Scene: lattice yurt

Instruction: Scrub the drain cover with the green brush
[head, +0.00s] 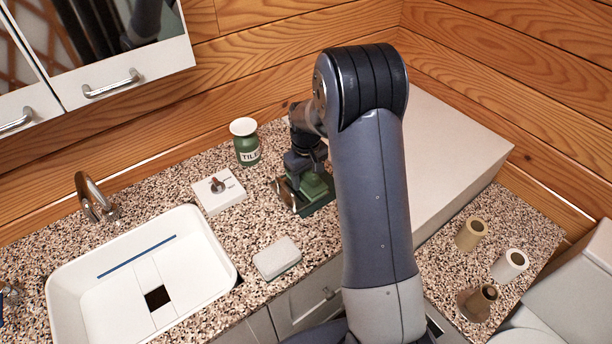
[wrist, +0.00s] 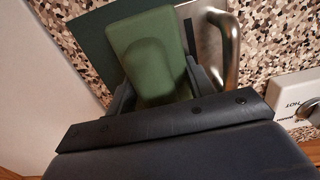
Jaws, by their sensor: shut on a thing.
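The green brush (head: 312,190) is on the counter right of the sink, below my gripper (head: 308,168). In the wrist view my gripper (wrist: 160,95) is shut on the brush's green block (wrist: 148,42), with a finger on each side. A wider dark green part (wrist: 95,40) shows beneath the block. A shiny metal piece with a curved end (wrist: 222,45) lies beside it; I cannot tell whether they touch. In the white sink (head: 70,290), a dark square (head: 157,298) sits among pale strips, seemingly the drain cover. The brush's underside is hidden.
A green jar (head: 245,145), a white box with a knob (head: 218,196) and a pale grey block (head: 277,258) stand between sink and gripper. The tap (head: 92,195) rises behind the sink. A large pale block (head: 445,150) is right of my arm; several rolls (head: 471,234) stand farther right.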

